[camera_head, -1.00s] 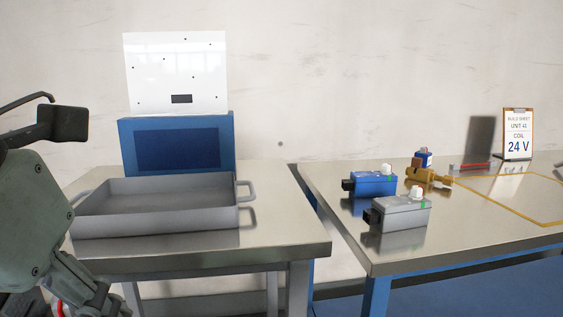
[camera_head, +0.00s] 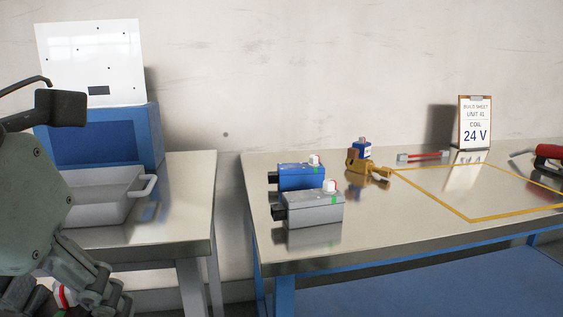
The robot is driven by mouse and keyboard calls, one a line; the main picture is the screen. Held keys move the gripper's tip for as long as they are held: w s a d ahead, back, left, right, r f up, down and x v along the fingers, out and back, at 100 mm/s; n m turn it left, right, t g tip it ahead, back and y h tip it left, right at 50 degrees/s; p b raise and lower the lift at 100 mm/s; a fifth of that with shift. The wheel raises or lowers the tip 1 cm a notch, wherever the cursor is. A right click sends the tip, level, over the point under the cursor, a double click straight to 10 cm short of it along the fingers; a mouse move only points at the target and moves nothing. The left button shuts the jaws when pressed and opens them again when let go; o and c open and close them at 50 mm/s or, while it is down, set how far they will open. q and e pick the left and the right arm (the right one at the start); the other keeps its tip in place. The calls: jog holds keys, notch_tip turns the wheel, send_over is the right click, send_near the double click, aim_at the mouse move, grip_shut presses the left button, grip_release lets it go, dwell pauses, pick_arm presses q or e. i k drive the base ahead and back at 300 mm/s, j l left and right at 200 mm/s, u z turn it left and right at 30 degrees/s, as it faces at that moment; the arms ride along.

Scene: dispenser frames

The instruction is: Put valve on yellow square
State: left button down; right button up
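A brass valve (camera_head: 366,166) with a small blue-and-white top stands at the back of the right table, just left of the yellow square. The yellow square (camera_head: 470,219) is an outline on the table top, and the area inside it that I see is bare. My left gripper (camera_head: 72,292) is at the lower left, in front of the left table and far from the valve. A small red and white piece shows by its fingers; I cannot tell whether they are shut on it. My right gripper is not in view.
A blue box (camera_head: 300,176) and a grey box (camera_head: 313,209) stand left of the valve. A red-and-grey bar (camera_head: 423,156), a build sheet reading 24 V (camera_head: 475,122) and a red-handled tool (camera_head: 549,152) are farther right. A grey tray (camera_head: 100,204) sits on the left table. A gap separates the tables.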

aim_at(488, 188)
jog(key=l, duration=0.45)
jog(key=i+l, duration=0.15)
jog(key=l, duration=0.35)
jog(key=l+z, duration=0.1)
jog(key=l, duration=0.35)
jog(key=i+l, duration=0.15)
jog(key=l, duration=0.8)
jog(key=i+l, duration=0.15)
jog(key=l, duration=0.3)
jog(key=i+l+z, duration=0.1)
jog(key=l, duration=0.35)
jog(key=i+l, duration=0.1)
jog(key=l, duration=0.35)
jog(key=i+l, duration=0.35)
jog(key=i, duration=0.25)
